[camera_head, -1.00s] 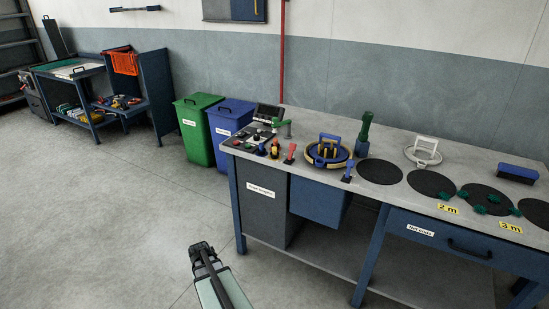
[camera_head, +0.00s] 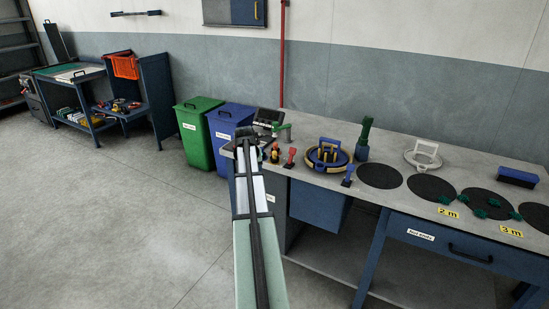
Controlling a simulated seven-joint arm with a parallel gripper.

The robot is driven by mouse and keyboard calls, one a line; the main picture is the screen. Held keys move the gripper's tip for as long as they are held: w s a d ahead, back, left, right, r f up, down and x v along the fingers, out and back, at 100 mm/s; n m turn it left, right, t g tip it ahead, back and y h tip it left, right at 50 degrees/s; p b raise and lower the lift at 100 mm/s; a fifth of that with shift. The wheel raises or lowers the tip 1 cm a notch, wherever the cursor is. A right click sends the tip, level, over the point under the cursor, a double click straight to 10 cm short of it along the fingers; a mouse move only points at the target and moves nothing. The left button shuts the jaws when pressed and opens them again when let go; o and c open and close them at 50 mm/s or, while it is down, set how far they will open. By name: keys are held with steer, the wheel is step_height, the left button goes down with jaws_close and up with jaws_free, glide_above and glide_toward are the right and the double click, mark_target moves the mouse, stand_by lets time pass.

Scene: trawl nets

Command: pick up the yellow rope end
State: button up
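My gripper (camera_head: 246,143) is at the far end of my arm, over the left end of the workbench (camera_head: 345,136). It is too small and dark to tell whether it is open or shut. No loose yellow rope end can be made out for certain. Yellow shows on a round blue-and-yellow coil or reel (camera_head: 327,155) with a handle, to the right of my gripper. A small item with yellow and red (camera_head: 275,154) stands closer, just right of my gripper. My arm hides part of the bench's left end.
A red-topped item (camera_head: 290,158), a blue one (camera_head: 348,176) and a green upright tool (camera_head: 364,138) stand near the coil. Dark round mats (camera_head: 380,176) lie further right. Green (camera_head: 196,130) and blue (camera_head: 228,118) bins stand left of the bench. The floor at left is clear.

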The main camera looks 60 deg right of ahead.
steer(key=w+d+r+m+h, duration=0.1)
steer(key=d+r, duration=0.3)
steer(key=r, duration=0.2)
steer(key=w+d+r+m, duration=0.1)
steer(key=d+r, duration=0.4)
steer(key=r, duration=0.2)
steer(key=m+g, duration=0.3)
steer(key=m, duration=0.5)
glide_above(274, 152)
steer(key=w+a, duration=0.1)
steer(key=a, duration=0.1)
step_height(274, 152, down, 7)
steer(key=shift+y, duration=0.3)
steer(key=shift+x, duration=2.75)
steer(key=shift+c, duration=0.4)
jaws_close()
